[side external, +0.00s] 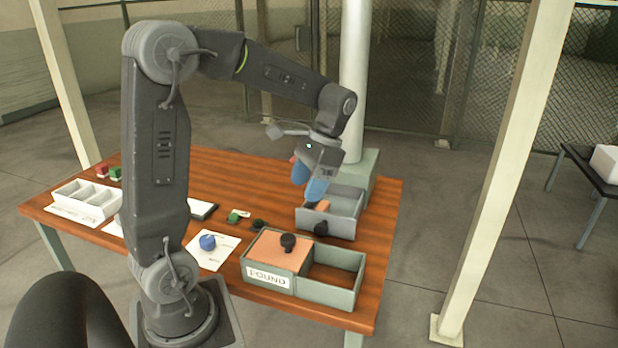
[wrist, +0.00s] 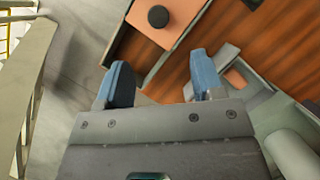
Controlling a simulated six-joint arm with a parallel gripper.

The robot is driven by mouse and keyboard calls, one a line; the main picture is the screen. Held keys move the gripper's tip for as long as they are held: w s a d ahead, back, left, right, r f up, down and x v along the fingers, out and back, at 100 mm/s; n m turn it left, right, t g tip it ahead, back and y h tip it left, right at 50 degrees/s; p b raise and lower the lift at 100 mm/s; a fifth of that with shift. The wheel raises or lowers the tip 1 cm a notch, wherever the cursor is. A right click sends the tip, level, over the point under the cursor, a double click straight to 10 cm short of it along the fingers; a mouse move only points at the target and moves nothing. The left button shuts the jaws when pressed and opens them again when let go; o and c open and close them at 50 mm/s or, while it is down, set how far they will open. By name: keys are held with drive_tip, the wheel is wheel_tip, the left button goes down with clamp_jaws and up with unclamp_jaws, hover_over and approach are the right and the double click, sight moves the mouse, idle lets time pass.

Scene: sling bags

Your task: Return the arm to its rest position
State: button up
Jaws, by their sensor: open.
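My gripper (side external: 309,183) hangs above the grey open box at the back right of the table in the side view. In the wrist view my gripper (wrist: 160,85) shows two blue fingers spread apart with nothing between them. My arm is bent over the table, its forearm reaching to the right. The gripper's fingers overlap the grey box (side external: 345,228) in the side view, and I cannot tell whether they touch it.
A wooden table (side external: 190,175) carries a POUND box (side external: 268,277) with an orange lid and black knob, a white divided tray (side external: 70,205), a blue round piece (side external: 207,242) on paper, and small red and green blocks (side external: 115,173). A white post (side external: 355,80) stands behind the gripper.

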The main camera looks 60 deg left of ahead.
drive_tip(key=shift+w+r, duration=0.25)
drive_tip(key=shift+r, duration=0.35)
drive_tip(key=shift+d, duration=0.1)
drive_tip(key=s+d+r+t, duration=0.2)
drive_tip(key=s+d+t, duration=0.7)
drive_tip(key=d, duration=0.4)
drive_tip(key=shift+s+r+t, duration=0.2)
drive_tip(key=shift+t, duration=0.4)
drive_tip(key=shift+d, duration=0.1)
drive_tip(key=shift+c, duration=0.3)
